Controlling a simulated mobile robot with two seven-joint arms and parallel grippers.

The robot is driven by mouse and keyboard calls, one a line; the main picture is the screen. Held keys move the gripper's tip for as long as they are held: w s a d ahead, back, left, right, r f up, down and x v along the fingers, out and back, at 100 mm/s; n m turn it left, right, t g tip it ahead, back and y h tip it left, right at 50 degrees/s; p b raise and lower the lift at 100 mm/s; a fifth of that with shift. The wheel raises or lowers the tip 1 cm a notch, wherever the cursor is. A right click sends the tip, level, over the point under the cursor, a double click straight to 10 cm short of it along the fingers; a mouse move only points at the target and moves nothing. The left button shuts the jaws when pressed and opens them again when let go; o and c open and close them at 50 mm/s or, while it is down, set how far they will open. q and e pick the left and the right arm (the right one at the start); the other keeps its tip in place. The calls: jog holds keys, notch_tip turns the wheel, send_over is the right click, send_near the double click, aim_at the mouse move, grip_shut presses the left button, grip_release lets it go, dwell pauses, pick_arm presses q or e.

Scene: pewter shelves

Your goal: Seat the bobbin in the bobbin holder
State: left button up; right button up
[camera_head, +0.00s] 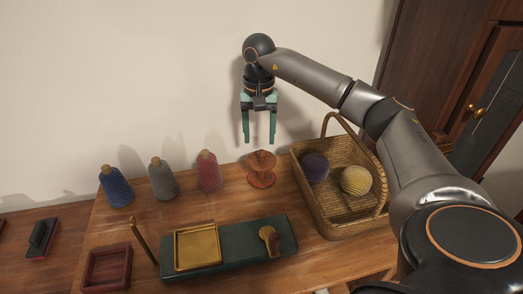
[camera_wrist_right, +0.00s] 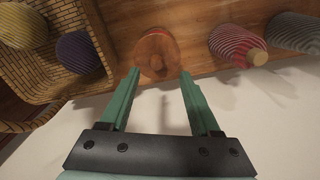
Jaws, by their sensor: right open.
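The bobbin, a reddish-brown wooden spool with wide ends (camera_head: 261,169), stands upright on the wooden table left of the basket. My right gripper (camera_head: 259,141) is open and empty, pointing down above the spool. In the right wrist view the spool (camera_wrist_right: 156,52) shows just beyond and between the open green fingertips (camera_wrist_right: 160,75), apart from them. A dark green base (camera_head: 225,252) at the front carries a square gold tray (camera_head: 197,246) and a small gold piece (camera_head: 270,241). I cannot tell which part is the bobbin holder. My left gripper is out of view.
A wicker basket (camera_head: 333,228) with a purple and a yellow ball stands right of the spool. Blue (camera_head: 115,188), grey (camera_head: 162,180) and red (camera_head: 209,172) thread cones stand to its left. A dark red square tray (camera_head: 107,268) and a thin upright post (camera_head: 144,240) are front left.

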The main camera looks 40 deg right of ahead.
aim_at(261, 152)
jog(key=shift+f, duration=0.4)
jog(key=f, duration=0.1)
jog(key=f+b, duration=0.1)
jog(key=f, duration=0.1)
jog(key=f+b, duration=0.1)
jog(key=shift+s+d+f, duration=0.1)
jog(key=shift+s+f, duration=0.2)
jog(key=shift+f, duration=0.1)
jog(key=shift+r, duration=0.1)
grip_shut()
dwell(0.7)
